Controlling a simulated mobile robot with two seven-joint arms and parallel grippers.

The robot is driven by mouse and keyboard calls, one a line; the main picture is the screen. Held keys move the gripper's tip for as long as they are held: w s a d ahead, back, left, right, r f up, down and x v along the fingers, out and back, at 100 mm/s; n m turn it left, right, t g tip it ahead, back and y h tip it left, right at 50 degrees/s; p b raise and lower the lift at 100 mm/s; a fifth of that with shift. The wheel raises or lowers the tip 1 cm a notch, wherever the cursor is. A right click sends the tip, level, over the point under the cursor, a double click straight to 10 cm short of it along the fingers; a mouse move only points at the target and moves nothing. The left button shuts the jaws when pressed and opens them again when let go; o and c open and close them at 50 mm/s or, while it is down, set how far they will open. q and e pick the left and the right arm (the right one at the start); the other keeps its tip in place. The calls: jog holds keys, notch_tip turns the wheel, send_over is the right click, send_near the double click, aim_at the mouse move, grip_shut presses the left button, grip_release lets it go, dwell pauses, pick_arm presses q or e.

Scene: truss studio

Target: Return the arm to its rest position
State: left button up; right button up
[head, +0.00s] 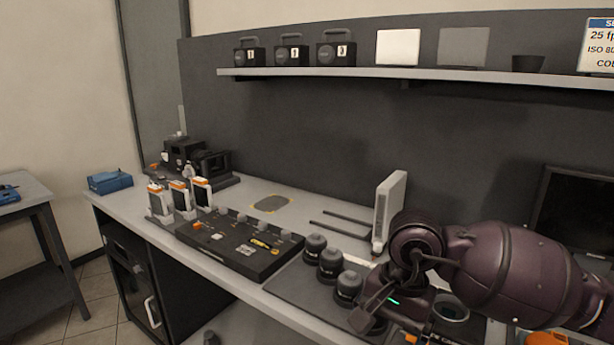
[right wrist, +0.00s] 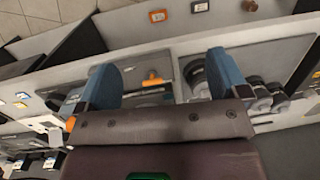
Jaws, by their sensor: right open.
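My right arm (head: 520,270) comes in from the right in the head view and reaches over the front of the workbench (head: 312,223). My right gripper (head: 388,318) is above the bench's dark mat (head: 300,287), close to a row of black round-topped canisters (head: 330,263), and partly hides the nearest ones. In the right wrist view the two blue fingers of the gripper (right wrist: 165,75) stand wide apart with nothing held between them. An orange-knobbed item (right wrist: 153,80) shows below the gap. My left gripper is not in view.
A black panel with tools (head: 240,245) and upright orange-topped battery-like units (head: 180,197) stand to the left. A white upright device (head: 388,205) stands behind my gripper. A dark monitor (head: 575,215) is at the right. A shelf (head: 420,73) runs above; the space below it is open.

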jog(key=s+a+f+m+g+y, duration=0.1)
jog(key=s+a+g+y, duration=0.15)
jog(key=a+y, duration=0.35)
jog(key=s+a+r+m+t+y, duration=0.2)
jog(key=s+a+r+m+y, duration=0.4)
jog(key=r+m+y, duration=0.45)
jog(key=w+d+f+m+t+h, duration=0.15)
jog(key=w+d+m+t, duration=0.25)
jog(key=m+t, duration=0.7)
jog(key=w+d+m+t+h, duration=0.25)
jog(key=d+m+t, duration=0.4)
jog(key=m, duration=0.75)
jog(key=s+d+f+m+h, duration=0.1)
jog(key=d+f+m+h, duration=1.25)
jog(key=m, duration=0.55)
jog(key=s+d+f+m+g+h, duration=0.1)
jog(key=s+d+f+m+g, duration=0.1)
jog(key=s+f+m+g, duration=0.5)
jog(key=s+d+f+m+g, duration=0.15)
jog(key=s+f+g, duration=0.55)
jog(key=s, duration=0.7)
jog(key=w+f+t, duration=0.7)
jog(key=f+t, duration=0.1)
jog(key=f, duration=0.3)
jog(key=shift+a+f+t, duration=0.2)
jog(key=shift+a+t, duration=0.05)
jog(key=shift+t, duration=0.05)
